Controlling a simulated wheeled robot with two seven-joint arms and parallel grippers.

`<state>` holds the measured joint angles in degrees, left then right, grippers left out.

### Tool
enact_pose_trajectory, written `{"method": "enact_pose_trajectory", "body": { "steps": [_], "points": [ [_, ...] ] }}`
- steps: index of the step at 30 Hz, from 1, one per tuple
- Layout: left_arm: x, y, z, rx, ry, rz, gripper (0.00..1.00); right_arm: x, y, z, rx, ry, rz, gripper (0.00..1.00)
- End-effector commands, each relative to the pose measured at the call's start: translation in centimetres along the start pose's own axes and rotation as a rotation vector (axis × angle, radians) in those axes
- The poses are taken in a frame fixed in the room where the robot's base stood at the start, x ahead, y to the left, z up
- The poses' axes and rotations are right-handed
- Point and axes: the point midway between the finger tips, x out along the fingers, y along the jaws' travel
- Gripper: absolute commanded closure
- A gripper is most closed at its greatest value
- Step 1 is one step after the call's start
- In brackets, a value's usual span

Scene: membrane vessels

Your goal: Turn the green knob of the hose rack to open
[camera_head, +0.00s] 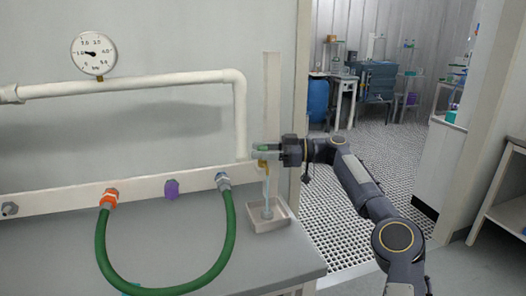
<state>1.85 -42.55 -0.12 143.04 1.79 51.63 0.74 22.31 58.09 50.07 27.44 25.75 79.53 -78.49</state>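The green knob (263,148) shows as a small patch at the right end of the hose rack (150,187), above a brass-coloured tap (263,165). My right gripper (267,153) reaches in from the right, its fingers at the knob and hiding most of it. I cannot tell whether they are closed on it. A thin pale blue vertical streak (267,188) runs below the tap to a small white tray (268,224). My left gripper is not in view.
A green hose (165,289) loops between an orange fitting (109,198) and a grey fitting (222,181). A purple plug (171,188) sits between them. A gauge (93,54) stands on the white pipe (140,84). The grey bench (200,245) is mostly clear.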

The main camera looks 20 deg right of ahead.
Motion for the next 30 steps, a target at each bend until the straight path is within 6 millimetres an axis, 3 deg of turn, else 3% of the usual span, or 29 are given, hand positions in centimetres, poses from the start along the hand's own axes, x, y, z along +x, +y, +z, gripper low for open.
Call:
{"method": "enact_pose_trajectory", "body": {
  "steps": [10, 22, 30],
  "points": [
    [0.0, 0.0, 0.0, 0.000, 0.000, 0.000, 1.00, -0.4, 0.0, 0.1, 0.001, -0.003, 0.001, 0.53],
    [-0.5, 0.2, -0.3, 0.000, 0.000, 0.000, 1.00, -6.5, 0.1, 0.0, 0.001, -0.002, 0.002, 0.53],
    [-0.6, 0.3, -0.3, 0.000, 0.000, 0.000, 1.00, -7.8, 0.0, 0.1, 0.001, -0.002, -0.001, 0.53]
  ]
}}
